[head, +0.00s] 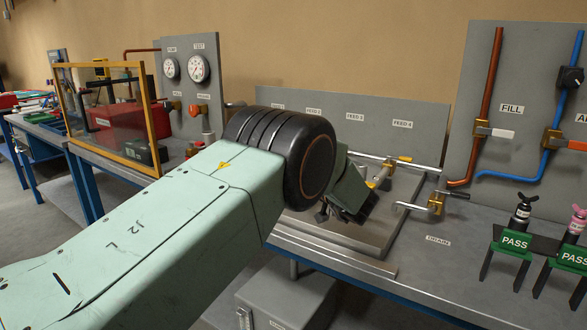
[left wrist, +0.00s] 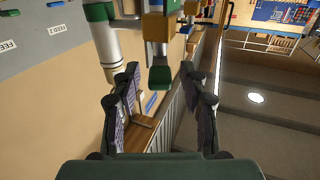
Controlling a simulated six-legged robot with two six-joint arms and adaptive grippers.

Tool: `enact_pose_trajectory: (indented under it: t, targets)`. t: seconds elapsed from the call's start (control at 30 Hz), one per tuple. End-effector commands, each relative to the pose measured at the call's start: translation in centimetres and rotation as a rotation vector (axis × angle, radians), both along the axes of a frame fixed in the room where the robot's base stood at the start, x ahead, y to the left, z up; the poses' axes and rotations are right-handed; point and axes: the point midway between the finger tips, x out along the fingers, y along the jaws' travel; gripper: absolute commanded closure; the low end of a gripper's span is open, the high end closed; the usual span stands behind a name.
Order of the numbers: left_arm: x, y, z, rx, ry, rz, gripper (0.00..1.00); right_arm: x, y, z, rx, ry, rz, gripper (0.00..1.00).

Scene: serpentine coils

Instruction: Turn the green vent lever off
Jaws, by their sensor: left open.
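A lever with a green end (left wrist: 160,78) hangs from a brass valve body (left wrist: 155,27) in the left wrist view; I take it to be the green vent lever. It points down the picture. My left gripper (left wrist: 159,72) is open, with one finger on each side of the green end and a gap on both sides. In the head view my left gripper (head: 350,205) is partly hidden behind my own black wrist joint, over the metal tray (head: 380,262). I cannot make out the green lever in the head view. My right gripper is not in view.
A silver tube (left wrist: 108,55) with a tan end hangs left of the lever. Brass valves with handles (head: 436,203) stand right of my gripper. A grey panel (head: 425,95) with FEED labels rises behind. Green PASS stands (head: 514,242) are at the right; the bench near DRAIN is clear.

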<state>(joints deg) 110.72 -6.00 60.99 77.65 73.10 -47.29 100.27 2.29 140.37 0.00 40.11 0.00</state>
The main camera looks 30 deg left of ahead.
Motion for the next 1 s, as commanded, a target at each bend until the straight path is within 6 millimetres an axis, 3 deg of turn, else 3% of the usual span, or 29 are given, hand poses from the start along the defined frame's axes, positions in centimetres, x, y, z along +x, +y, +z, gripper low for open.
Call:
enact_pose_trajectory:
  t: [0.27,0.7,1.0]
  targets:
    - [-0.3,-0.8,-0.1,-0.001,0.002,-0.002,0.57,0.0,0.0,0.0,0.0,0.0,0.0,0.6]
    - [-4.0,-8.4,0.1,0.002,0.0,-0.004,0.57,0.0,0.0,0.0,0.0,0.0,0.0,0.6]
    - [-5.3,-10.7,0.0,0.001,0.0,0.0,0.57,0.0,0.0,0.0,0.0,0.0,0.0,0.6]
